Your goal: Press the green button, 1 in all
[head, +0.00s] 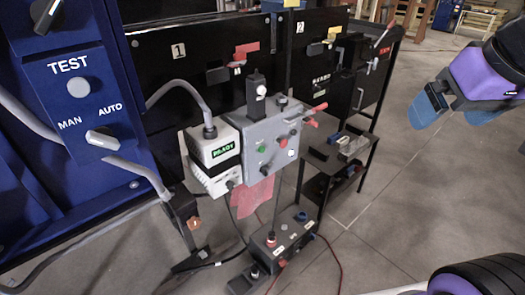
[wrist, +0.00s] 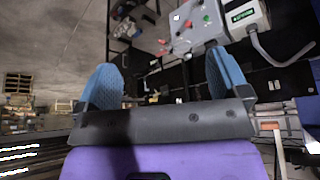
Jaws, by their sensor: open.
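The green button (head: 261,149) is a small round button on the front of a grey control box (head: 257,132), near the middle of the head view. A red button (head: 282,143) sits to its right on the same face. In the wrist view, the box appears upside down at the top, with the green button (wrist: 206,18) near the red one. My gripper (head: 440,108) is at the right of the head view, well apart from the box. In the wrist view, its blue fingers (wrist: 164,80) are spread with nothing between them.
A white box with a green READY display (head: 222,150) adjoins the control box on the left. Red-handled parts (head: 318,108) stick out at its right. A blue TEST panel (head: 85,100) stands at far left. A low dark table (head: 335,160) is behind.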

